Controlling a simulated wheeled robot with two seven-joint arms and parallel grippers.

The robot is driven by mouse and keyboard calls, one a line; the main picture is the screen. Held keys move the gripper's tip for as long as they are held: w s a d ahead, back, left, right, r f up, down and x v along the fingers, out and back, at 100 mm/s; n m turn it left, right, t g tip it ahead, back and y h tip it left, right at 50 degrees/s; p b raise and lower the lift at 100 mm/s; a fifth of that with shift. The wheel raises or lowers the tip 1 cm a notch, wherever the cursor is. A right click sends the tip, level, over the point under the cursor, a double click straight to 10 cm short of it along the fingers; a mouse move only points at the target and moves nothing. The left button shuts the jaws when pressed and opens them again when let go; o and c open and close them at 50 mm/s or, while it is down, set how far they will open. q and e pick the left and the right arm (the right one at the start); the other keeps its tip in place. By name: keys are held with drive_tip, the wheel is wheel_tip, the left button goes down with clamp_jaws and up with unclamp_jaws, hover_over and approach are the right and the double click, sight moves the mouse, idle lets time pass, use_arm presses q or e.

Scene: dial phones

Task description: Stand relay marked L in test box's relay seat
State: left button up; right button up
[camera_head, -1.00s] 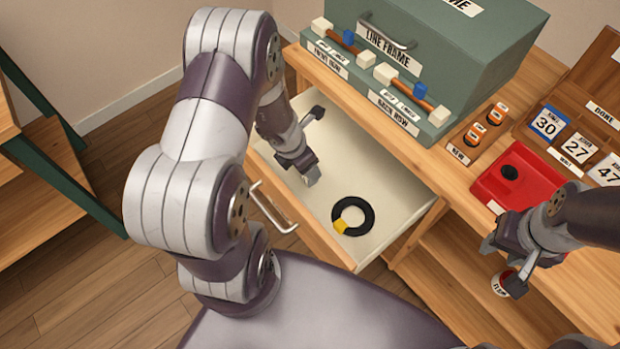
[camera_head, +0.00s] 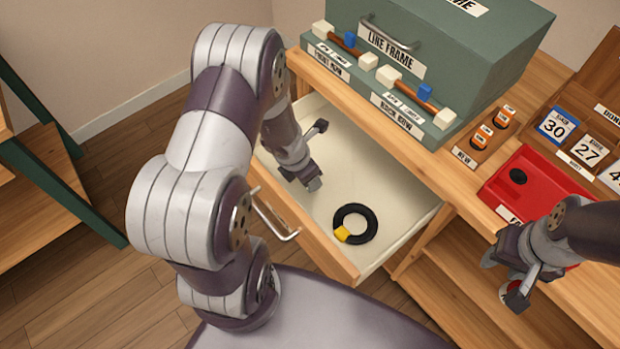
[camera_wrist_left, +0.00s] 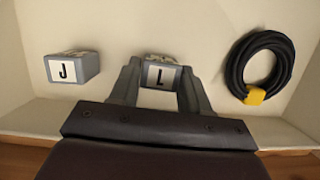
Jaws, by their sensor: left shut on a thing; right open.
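The relay marked L (camera_wrist_left: 160,75), a grey block with a white label, is between the fingers of my left gripper (camera_wrist_left: 158,92) in the left wrist view. That gripper is shut on it, down inside the open drawer. In the head view the left gripper (camera_head: 312,184) is seen from above, and its relay cannot be made out. A relay marked J (camera_wrist_left: 72,67) lies to the left, apart from the fingers. My right gripper (camera_head: 503,281) is open and empty in front of the red box (camera_head: 528,168). I cannot make out a relay seat or a test box label.
A black coiled cable with a yellow tie (camera_head: 368,237) lies in the drawer (camera_head: 325,125). The green line frame case (camera_head: 490,60) stands on the bench behind. Orange parts (camera_head: 482,137) and number cards (camera_head: 557,126) are at the right.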

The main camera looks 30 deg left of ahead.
use_arm(q)
drive_tip(key=shift+r+p, duration=2.3)
drive_tip(key=shift+r, duration=0.45)
